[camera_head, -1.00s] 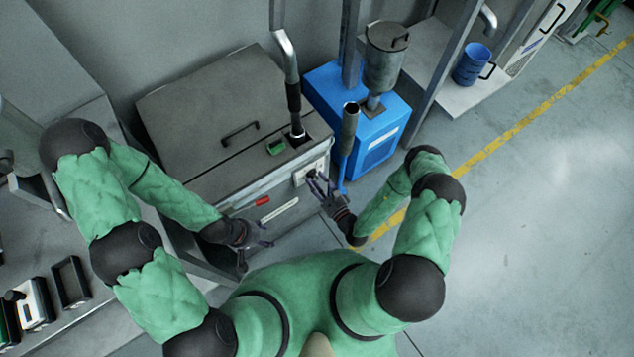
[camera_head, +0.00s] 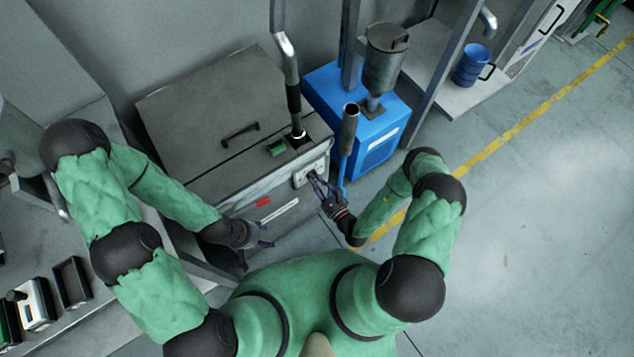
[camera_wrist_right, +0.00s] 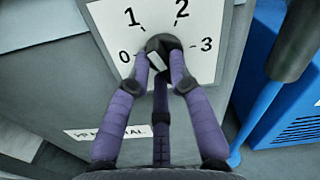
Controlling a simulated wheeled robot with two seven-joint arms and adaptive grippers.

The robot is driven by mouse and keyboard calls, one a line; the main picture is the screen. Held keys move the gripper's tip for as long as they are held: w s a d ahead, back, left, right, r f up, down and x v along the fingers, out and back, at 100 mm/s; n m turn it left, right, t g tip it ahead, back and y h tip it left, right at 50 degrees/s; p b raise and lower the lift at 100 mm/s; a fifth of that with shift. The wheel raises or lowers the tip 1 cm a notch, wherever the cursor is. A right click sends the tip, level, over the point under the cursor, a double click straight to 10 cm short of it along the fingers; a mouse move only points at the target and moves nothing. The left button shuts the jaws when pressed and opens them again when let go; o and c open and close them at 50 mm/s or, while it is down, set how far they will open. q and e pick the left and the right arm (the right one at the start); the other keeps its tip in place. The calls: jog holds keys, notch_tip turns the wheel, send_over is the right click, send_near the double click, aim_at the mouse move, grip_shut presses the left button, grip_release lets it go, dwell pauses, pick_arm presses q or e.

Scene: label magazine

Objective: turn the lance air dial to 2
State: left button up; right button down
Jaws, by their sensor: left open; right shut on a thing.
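The lance air dial is a dark round knob (camera_wrist_right: 163,42) on a white plate (camera_wrist_right: 205,60) marked 0, 1, 2 and 3, seen close up in the right wrist view. In the head view the plate (camera_head: 302,178) is on the front of the grey cabinet, at its right end. My right gripper (camera_wrist_right: 164,60) is shut on the knob, with its purple fingers around the near side. It also shows in the head view (camera_head: 314,180). The fingers partly cover the knob, and I cannot tell which number it points at. My left gripper (camera_head: 262,238) is open and empty, in front of the cabinet.
The grey cabinet (camera_head: 190,105) has a lid handle, a green switch (camera_head: 277,149) and a red label (camera_head: 262,201). A blue machine (camera_head: 378,150) and an upright lance tube (camera_head: 349,125) stand close right of the dial. Open floor (camera_head: 540,220) lies further right.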

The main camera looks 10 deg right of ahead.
jog(key=m, duration=0.5)
jog(key=shift+r+p, duration=0.1)
jog(key=shift+p, duration=0.3)
jog(key=m, duration=0.5)
dwell(0.4)
jog(key=c, duration=1.1)
grip_release()
jog(key=shift+s+d, duration=0.1)
jog(key=shift+v, duration=5.9)
jog(key=shift+r, duration=0.1)
